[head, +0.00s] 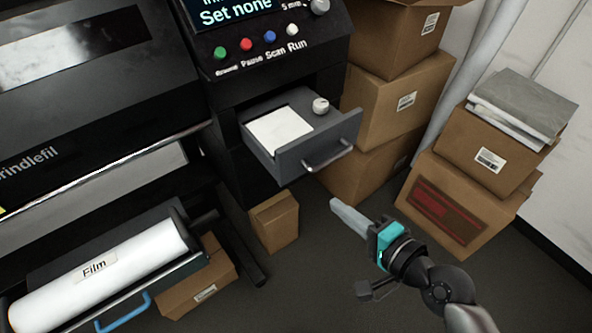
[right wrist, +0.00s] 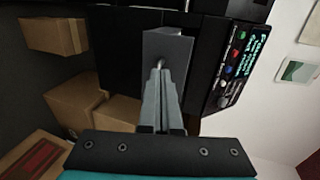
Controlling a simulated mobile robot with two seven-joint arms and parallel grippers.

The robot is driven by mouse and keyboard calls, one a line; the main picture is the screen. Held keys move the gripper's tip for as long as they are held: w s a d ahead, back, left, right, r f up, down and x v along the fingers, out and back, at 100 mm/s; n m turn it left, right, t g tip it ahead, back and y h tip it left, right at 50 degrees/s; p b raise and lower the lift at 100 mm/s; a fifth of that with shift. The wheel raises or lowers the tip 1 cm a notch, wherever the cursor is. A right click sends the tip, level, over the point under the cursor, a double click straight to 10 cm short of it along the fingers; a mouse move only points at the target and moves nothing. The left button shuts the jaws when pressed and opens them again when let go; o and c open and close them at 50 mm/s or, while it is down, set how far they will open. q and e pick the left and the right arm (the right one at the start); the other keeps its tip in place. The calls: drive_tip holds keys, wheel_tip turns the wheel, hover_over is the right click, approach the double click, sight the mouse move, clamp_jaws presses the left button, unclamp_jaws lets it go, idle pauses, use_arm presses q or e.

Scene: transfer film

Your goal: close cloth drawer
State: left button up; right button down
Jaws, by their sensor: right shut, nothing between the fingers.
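The cloth drawer (head: 292,150) is a grey drawer standing open below the control panel in the head view. A white folded cloth (head: 279,131) and a small white round object (head: 320,106) lie in it, and a metal bar handle (head: 328,156) is on its front. My right gripper (head: 338,207) is shut and empty, in front of and below the drawer handle, apart from it in the head view. In the right wrist view the closed fingers (right wrist: 162,95) point toward the drawer front (right wrist: 168,50); whether they touch it cannot be told. My left gripper is not in view.
The control panel (head: 262,45) with coloured buttons is above the drawer. Stacked cardboard boxes (head: 395,100) stand right of it, and more boxes (head: 465,190) stand further right. A film roll (head: 100,270) sits in a lower tray at left. A small box (head: 274,222) stands below the drawer.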

approach(291, 167)
drive_tip(key=x, duration=0.4)
drive_tip(key=shift+w+a+f, duration=0.2)
drive_tip(key=shift+a+f, duration=0.05)
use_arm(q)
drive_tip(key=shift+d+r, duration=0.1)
use_arm(e)
drive_tip(key=shift+x, duration=0.85)
drive_tip(key=shift+w+r, duration=0.1)
drive_tip(key=shift+r, duration=0.05)
